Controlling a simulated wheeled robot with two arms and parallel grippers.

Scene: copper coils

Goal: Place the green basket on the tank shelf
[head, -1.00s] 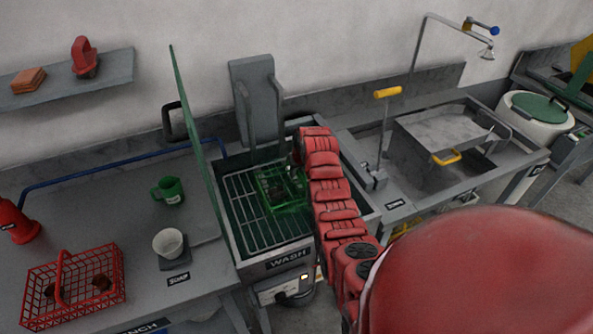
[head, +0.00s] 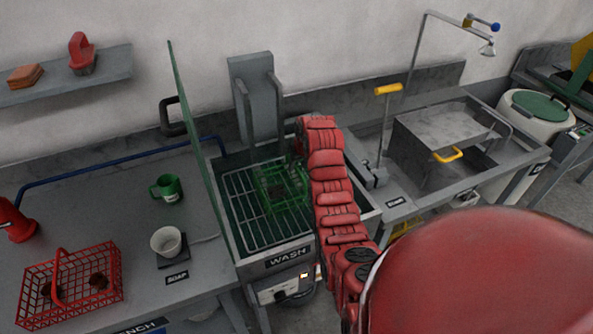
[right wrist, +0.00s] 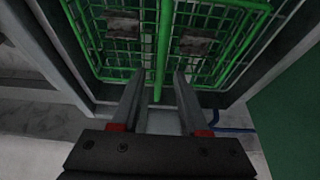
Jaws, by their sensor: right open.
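The green wire basket (head: 283,190) is in the wash tank, over the right part of the wire rack (head: 245,208). Whether it rests fully on the rack is hard to tell. It also shows in the right wrist view (right wrist: 225,62), with two dull grey-brown pieces inside. My right gripper (right wrist: 157,92) is open. The end of the basket's green handle bar lies between its fingertips, with a gap on each side. In the head view my right arm reaches down at the basket's right side, and its fingers are mostly hidden. My left gripper is not in view.
A green upright panel (head: 190,130) stands along the tank's left edge. A grey bracket (head: 252,100) rises behind the tank. A sink (head: 400,190) is right.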

